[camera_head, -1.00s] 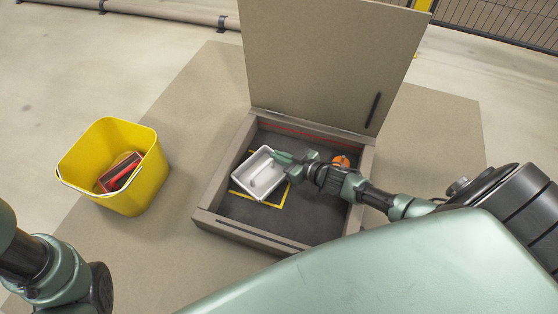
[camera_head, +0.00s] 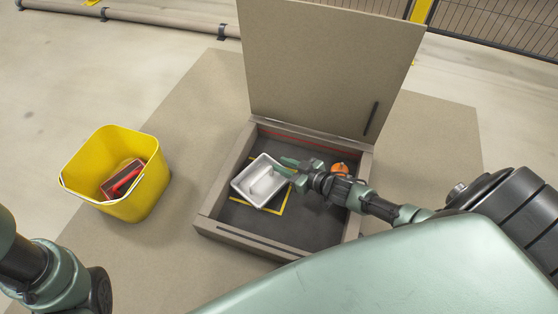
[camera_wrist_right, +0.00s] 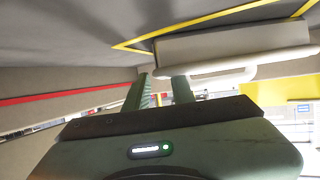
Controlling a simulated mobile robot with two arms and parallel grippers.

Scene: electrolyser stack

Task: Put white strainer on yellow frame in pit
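The white strainer (camera_head: 248,187), a shallow rectangular tray, lies in the pit (camera_head: 318,212) on the dark floor, over part of the yellow frame (camera_head: 286,202). Whether a finger touches the rim is unclear. My left gripper is out of view.
An orange object (camera_head: 340,168) sits in the pit behind my right wrist. The pit's lid (camera_head: 325,65) stands open at the back. A yellow bucket (camera_head: 145,195) holding a red-and-black item (camera_head: 120,181) stands at left. A red line runs along the pit's back wall.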

